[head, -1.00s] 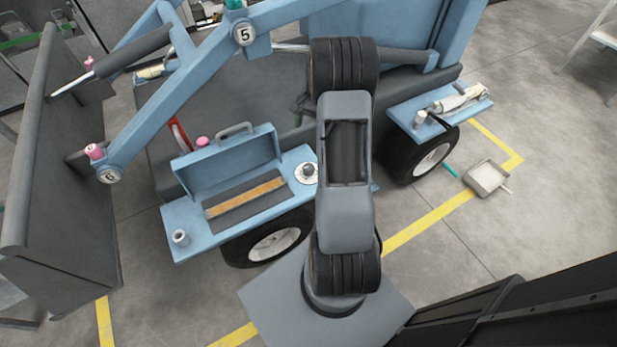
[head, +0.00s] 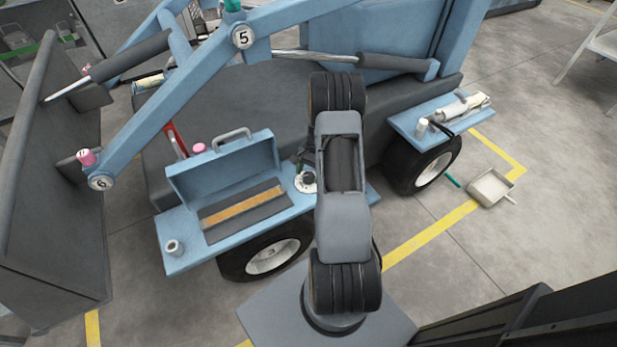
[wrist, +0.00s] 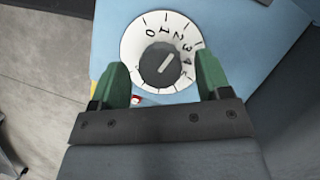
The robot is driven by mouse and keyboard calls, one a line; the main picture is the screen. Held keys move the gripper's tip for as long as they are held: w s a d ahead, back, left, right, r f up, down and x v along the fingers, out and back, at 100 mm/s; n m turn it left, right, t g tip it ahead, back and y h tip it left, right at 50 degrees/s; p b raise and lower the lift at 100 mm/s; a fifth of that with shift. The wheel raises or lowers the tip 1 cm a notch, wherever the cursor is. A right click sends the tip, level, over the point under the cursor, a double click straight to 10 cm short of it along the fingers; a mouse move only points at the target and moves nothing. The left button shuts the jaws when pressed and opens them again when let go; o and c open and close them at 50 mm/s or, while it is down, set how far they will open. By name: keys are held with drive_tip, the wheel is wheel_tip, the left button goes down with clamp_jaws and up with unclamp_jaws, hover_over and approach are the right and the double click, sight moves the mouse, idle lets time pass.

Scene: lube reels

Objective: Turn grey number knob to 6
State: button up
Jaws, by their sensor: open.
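The grey number knob (wrist: 159,63) sits at the centre of a round white dial (wrist: 133,48) with black numbers. Digits 0 to 4 show along its top and right; 6 is not readable. A light line on the knob slants up to the right, roughly towards 2. My gripper (wrist: 160,75) is open, with one green finger on each side of the lower dial. Whether the fingers touch anything is unclear.
An open blue toolbox (head: 222,166) stands left of the dial, and a small metal cup (head: 174,248) is at the shelf's left end. A wheel (head: 270,258) is below. The blue boom (head: 190,100) crosses above. A small red-and-white item (wrist: 137,99) lies below the dial.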

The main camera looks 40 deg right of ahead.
drive_tip(key=shift+s+a+f, duration=0.1)
drive_tip(key=shift+a+f, duration=0.15)
drive_tip(key=shift+f, duration=0.4)
drive_tip(key=shift+c, duration=0.5)
drive_tip(key=c, duration=0.8)
